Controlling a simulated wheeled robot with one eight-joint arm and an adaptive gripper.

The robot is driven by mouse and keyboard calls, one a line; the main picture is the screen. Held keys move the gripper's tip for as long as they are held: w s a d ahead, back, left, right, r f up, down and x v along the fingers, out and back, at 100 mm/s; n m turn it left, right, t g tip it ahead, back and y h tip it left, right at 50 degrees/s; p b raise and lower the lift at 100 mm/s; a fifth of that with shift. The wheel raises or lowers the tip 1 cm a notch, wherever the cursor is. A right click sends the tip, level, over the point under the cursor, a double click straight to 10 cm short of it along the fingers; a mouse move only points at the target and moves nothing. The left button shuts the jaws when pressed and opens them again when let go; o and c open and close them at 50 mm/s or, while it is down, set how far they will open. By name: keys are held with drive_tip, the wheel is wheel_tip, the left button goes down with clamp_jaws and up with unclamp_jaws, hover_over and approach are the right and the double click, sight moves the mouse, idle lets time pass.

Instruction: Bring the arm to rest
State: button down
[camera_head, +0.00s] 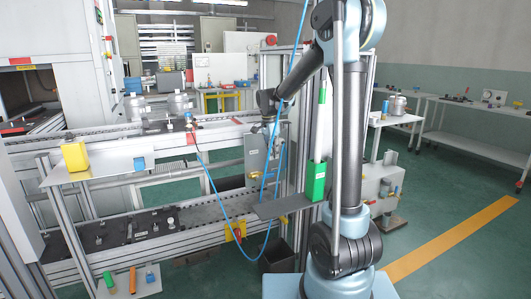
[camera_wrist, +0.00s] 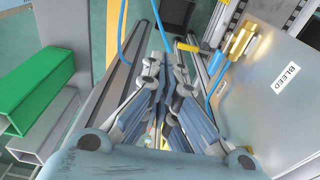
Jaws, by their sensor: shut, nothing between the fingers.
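My gripper (camera_head: 268,124) hangs at the end of my bent arm, in front of the conveyor frame and beside the upright grey panel (camera_head: 256,158). In the wrist view its fingers (camera_wrist: 164,72) point away from the camera and are drawn together, with nothing held between them. The panel, labelled BLEED (camera_wrist: 287,78), stands to the right of the fingers in that view. My upper arm rises in the right half of the head view and hides part of the station behind it.
A brass fitting (camera_wrist: 239,42) with a blue hose sits close to the right of my fingers. A green holder (camera_head: 316,181) stands right of the panel. A yellow block (camera_head: 75,156) is on the left shelf. Blue hose (camera_head: 213,190) loops below. Open floor lies right.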

drive_tip(key=s+d+r+n+t, duration=0.1)
drive_tip(key=s+d+n, duration=0.2)
drive_tip(key=s+d, duration=0.5)
drive_tip(key=s+d+r+n, duration=0.1)
drive_tip(key=s+d+n, duration=0.3)
drive_tip(key=s, duration=0.8)
drive_tip(key=s+d+f+n, duration=0.2)
drive_tip(key=s+f, duration=0.3)
drive_tip(key=s, duration=0.3)
drive_tip(key=s+d+f+n+y, duration=0.1)
drive_tip(key=s+f+n, duration=0.3)
drive_tip(key=s, duration=0.4)
drive_tip(key=shift+d+f+t, duration=0.35)
drive_tip(key=shift+d+t, duration=0.05)
drive_tip(key=shift+d, duration=0.2)
drive_tip(key=shift+s, duration=0.1)
